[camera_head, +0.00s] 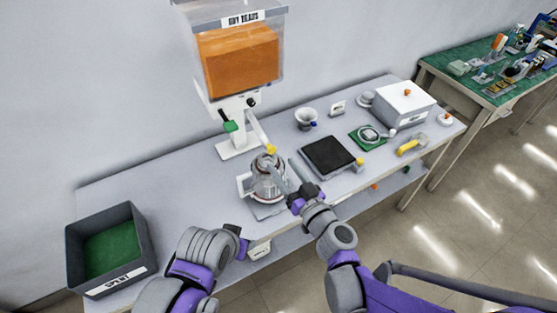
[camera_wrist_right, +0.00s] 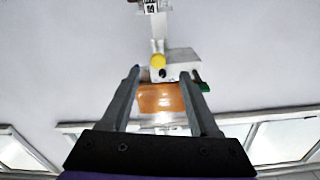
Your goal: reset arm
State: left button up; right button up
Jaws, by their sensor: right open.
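My right gripper (camera_head: 287,173) is open beside the clear canister (camera_head: 267,187), which stands under the dispenser spout. In the head view its fingers overlap the canister's right side; I cannot tell whether they touch it. In the right wrist view the fingers (camera_wrist_right: 164,76) are spread with nothing gripped. The orange-filled dispenser (camera_wrist_right: 160,98) and a yellow knob (camera_wrist_right: 158,61) show beyond them. My left arm's end (camera_head: 242,247) is low by the table's front edge; its fingers are not clear.
The dispenser (camera_head: 238,55) stands at the back of the white table (camera_head: 180,190). A grey bin (camera_head: 77,258) with a green bottom is at the left. A black pad (camera_head: 327,155), a funnel cup (camera_head: 306,115) and a white box (camera_head: 402,103) are at the right. A green-topped table (camera_head: 457,82) stands beyond.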

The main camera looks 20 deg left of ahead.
jog(key=shift+s+d, duration=0.1)
dwell(0.5)
jog(key=s+d+f+m+g+h, duration=0.2)
jog(key=s+d+h, duration=0.2)
jog(key=d, duration=0.5)
jog(key=s+d+f+m+g+h, duration=0.2)
jog(key=s+d+f+g+h, duration=0.1)
jog(key=s+d, duration=0.4)
jog(key=s+d+f+m+g+h, duration=0.2)
jog(key=s+d+h, duration=0.3)
jog(key=d, duration=0.8)
jog(key=shift+s+f+m+h, duration=0.3)
jog(key=shift+s+f, duration=0.15)
jog(key=shift+s, duration=0.4)
